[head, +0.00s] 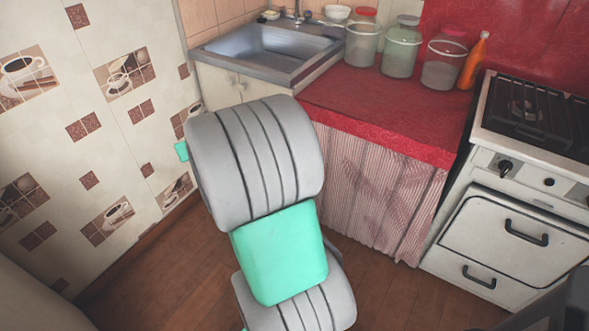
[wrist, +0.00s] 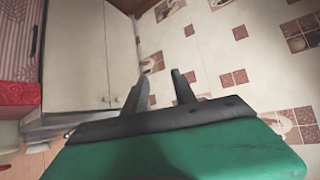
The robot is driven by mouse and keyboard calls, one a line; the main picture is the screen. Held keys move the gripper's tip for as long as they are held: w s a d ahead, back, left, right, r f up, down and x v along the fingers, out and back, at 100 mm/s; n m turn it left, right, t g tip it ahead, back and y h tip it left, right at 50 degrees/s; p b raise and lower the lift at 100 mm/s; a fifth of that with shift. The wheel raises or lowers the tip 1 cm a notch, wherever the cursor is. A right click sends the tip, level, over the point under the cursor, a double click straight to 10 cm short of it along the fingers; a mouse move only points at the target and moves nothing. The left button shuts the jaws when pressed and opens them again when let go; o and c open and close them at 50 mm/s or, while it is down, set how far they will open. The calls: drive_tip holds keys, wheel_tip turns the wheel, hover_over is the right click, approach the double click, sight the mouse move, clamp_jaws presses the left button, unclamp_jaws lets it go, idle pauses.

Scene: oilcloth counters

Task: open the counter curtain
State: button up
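The counter curtain (head: 375,190) is a pink and white striped cloth. It hangs closed under the red counter (head: 385,105), between the sink cabinet and the stove. In the wrist view a strip of the curtain (wrist: 16,40) shows at the upper left edge. My gripper (wrist: 160,90) has its two dark fingers apart with nothing between them. It is away from the curtain, in front of the white cabinet doors (wrist: 95,55) and the tiled wall. In the head view my arm hides the fingers and part of the curtain's left side.
A metal sink (head: 265,50) stands on the cabinet at the back. Several jars (head: 402,48) and an orange bottle (head: 473,62) stand on the counter. A white stove (head: 510,210) with dark handles is right of the curtain. Wooden floor (head: 385,295) is clear before the curtain.

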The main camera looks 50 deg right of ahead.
drive_tip(key=w+d+f+m+t+h+b, duration=0.15)
drive_tip(key=d+f+b, duration=0.25)
drive_tip(key=d+f, duration=0.8)
drive_tip(key=s+d+f+m+h+b, duration=0.25)
drive_tip(key=s+d+f, duration=0.2)
drive_tip(key=d, duration=0.35)
drive_tip(key=s+d+f+m+h+b, duration=0.1)
drive_tip(key=s+d+f+h+b, duration=0.25)
drive_tip(key=d+f, duration=0.3)
drive_tip(key=s+d+f+m+h+b, duration=0.1)
drive_tip(key=s+d+f+h+b, duration=0.25)
drive_tip(key=d, duration=0.55)
drive_tip(key=b+x, duration=0.1)
drive_tip(key=x, duration=0.6)
drive_tip(key=shift+w+f+y, duration=0.3)
drive_tip(key=shift+w, duration=0.2)
drive_tip(key=shift+a, duration=0.15)
drive_tip(key=shift+c, duration=0.3)
clamp_jaws()
